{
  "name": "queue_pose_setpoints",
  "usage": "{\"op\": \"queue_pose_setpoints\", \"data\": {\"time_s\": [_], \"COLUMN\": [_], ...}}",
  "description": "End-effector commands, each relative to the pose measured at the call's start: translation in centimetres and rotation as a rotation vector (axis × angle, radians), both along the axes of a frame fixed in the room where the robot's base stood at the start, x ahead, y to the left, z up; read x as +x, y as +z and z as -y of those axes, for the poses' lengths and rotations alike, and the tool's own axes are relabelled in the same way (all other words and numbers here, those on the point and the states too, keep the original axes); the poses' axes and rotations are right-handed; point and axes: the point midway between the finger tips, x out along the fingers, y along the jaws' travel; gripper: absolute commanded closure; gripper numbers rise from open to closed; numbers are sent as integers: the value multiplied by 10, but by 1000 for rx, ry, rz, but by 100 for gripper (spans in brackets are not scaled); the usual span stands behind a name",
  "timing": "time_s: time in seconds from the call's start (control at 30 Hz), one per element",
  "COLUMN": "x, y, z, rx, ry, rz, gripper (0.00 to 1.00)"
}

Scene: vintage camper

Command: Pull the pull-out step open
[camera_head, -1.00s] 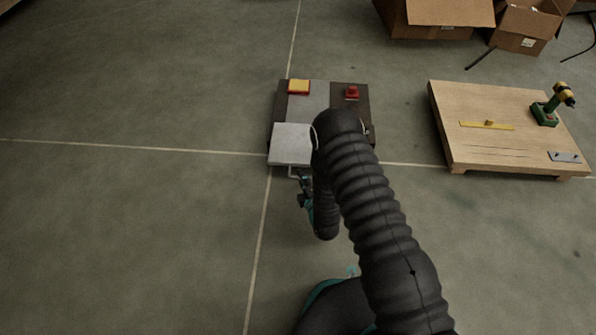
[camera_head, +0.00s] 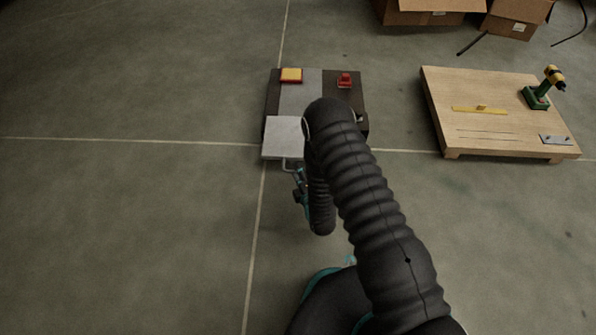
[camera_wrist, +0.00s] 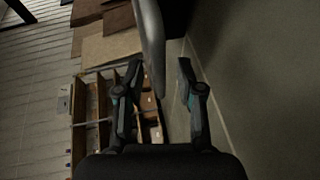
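The pull-out step is the pale grey square panel (camera_head: 285,137) at the front left of a low dark cabinet (camera_head: 355,105), in the middle of the head view. It sticks out past the cabinet's front. A thin metal handle (camera_head: 288,166) hangs at its front edge. In the wrist view the handle is a smooth grey bar (camera_wrist: 152,42) reaching down between my fingers. My gripper (camera_wrist: 160,66) is open around it, with the bar nearer the left finger and a gap to the right finger. Whether a finger touches it I cannot tell. In the head view my arm partly hides the cabinet.
A yellow pad with a red border (camera_head: 291,75) and a red object (camera_head: 344,80) lie on the cabinet. A low wooden table (camera_head: 445,120) with a drill (camera_head: 538,95) stands to the right. Cardboard boxes (camera_head: 435,8) are behind. The floor at left is clear.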

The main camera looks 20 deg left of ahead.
Motion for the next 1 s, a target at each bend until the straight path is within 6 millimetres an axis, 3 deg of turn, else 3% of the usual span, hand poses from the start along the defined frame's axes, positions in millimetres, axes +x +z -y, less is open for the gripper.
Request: {"op": "queue_pose_setpoints", "data": {"time_s": [0.5, 1.0], "x": [-52, -55], "y": [11, 12], "z": [41, 42], "rx": [-2, -1], "ry": [-3, -3], "rz": [-2, -1], "gripper": [63, 63]}}
